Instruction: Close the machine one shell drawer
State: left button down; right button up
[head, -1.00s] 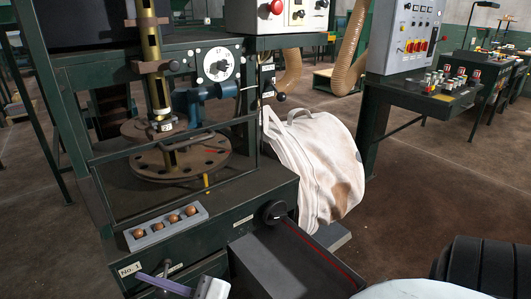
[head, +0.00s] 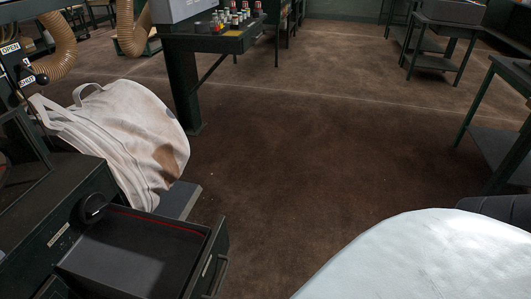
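A dark grey drawer (head: 130,258) stands pulled out of the dark green machine (head: 60,205) at the lower left. Its inside looks empty, and a red line runs along its far edge. Its front panel (head: 208,262) faces right and carries a bar handle (head: 217,276) and a small pale label. A round black knob (head: 92,208) sits on the machine by the drawer's far corner. The machine's number plate is out of view. Neither of my grippers is in view.
A stained white bulk bag (head: 125,135) hangs just beyond the drawer, above a grey plate (head: 180,201). A control desk (head: 215,40) stands behind it. Brown floor (head: 290,170) lies open right of the drawer. A dark table (head: 505,140) is at the right edge.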

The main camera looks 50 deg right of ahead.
aim_at(129, 253)
jog(key=z, duration=2)
jog(key=k, duration=0.5)
jog(key=u, duration=1.35)
jog(key=i, duration=0.7)
jog(key=z, duration=0.2)
